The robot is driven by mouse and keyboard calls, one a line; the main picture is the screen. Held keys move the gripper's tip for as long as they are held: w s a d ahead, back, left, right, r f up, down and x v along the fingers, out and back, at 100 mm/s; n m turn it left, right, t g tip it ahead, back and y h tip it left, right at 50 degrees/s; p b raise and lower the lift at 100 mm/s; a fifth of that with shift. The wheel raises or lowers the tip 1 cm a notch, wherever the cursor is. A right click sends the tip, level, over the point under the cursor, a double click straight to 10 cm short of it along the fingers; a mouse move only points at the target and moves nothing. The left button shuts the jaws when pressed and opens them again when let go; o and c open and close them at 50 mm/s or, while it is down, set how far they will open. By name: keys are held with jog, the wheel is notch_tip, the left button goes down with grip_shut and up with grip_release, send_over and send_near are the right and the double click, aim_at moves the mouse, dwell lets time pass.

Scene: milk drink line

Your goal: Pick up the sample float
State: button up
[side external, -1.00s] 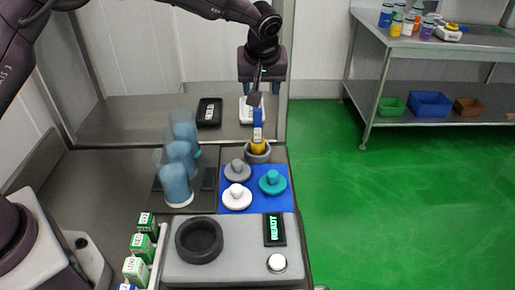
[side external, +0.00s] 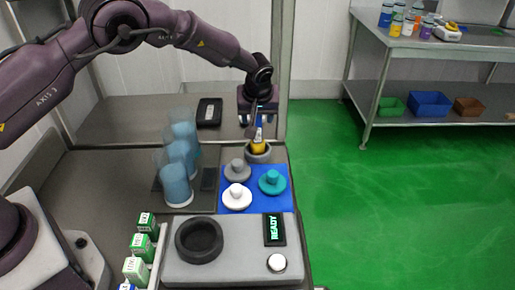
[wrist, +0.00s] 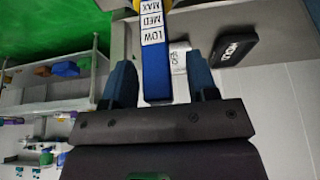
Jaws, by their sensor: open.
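The sample float (side external: 258,146) has a yellow body and a flat blue stem, and stands upright in a small grey round holder (side external: 259,157) at the back of the blue mat. In the wrist view, its blue stem (wrist: 155,80) carries white labels reading MAX, MED and LOW. My gripper (side external: 255,125) is open around the upper stem. In the wrist view, the two fingers of my gripper (wrist: 159,66) are on either side of the stem, with gaps showing. The float's lower part is hidden in the holder.
Grey, white (side external: 237,199) and teal (side external: 272,182) knobbed discs sit on the blue mat (side external: 282,206). Clear-and-blue cups (side external: 176,186) stand to the left. A grey device with a black ring (side external: 199,240) is in front. Green cartons (side external: 141,245) line its left.

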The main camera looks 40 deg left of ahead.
jog(key=shift+c, duration=0.4)
grip_shut()
jog(key=shift+r, duration=0.1)
